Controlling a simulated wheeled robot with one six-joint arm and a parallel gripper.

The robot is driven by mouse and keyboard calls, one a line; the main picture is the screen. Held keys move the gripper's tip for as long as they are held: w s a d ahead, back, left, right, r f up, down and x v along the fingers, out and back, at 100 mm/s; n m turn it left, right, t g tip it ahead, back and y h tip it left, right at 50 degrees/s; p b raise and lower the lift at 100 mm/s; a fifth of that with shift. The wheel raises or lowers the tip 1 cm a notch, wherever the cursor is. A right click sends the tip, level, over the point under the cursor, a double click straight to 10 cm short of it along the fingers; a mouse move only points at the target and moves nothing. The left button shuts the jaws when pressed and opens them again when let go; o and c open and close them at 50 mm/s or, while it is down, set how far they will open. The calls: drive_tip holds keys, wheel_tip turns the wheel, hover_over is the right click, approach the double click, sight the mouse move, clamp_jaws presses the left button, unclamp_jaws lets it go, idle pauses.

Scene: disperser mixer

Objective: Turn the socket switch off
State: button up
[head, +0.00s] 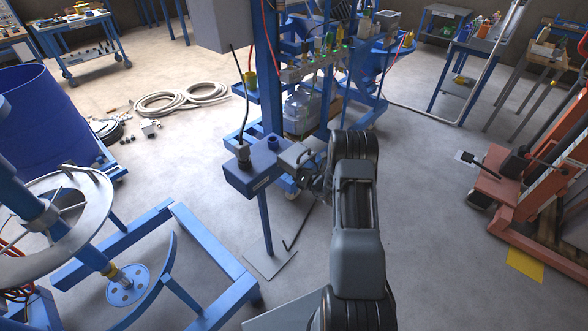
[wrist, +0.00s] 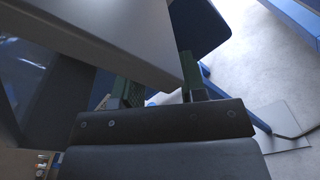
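A blue box (head: 255,172) stands on a post in the middle of the head view, with a black cable plugged into its top. A grey socket housing (head: 292,156) sits at its right side; I cannot make out the switch on it. My gripper (head: 316,172) is at the right of this housing, partly hidden by my arm. In the wrist view, a large grey panel (wrist: 110,35), likely the housing, covers much of the picture close up. My gripper's fingers (wrist: 156,92) show apart below and behind it, with a gap between them. Contact cannot be told.
A blue frame with bottles and a small socket strip (head: 312,64) stands behind the box. A blue mixer frame (head: 150,250) is at the left, beside a blue drum (head: 45,125). An orange lift (head: 530,190) is at the right.

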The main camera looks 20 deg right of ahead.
drive_tip(key=shift+c, duration=0.2)
clamp_jaws()
drive_tip(key=shift+f+b, duration=0.1)
drive_tip(key=shift+b, duration=0.25)
drive_tip(key=n+b, duration=1.6)
drive_tip(key=b, duration=0.5)
drive_tip(key=shift+b, duration=0.35)
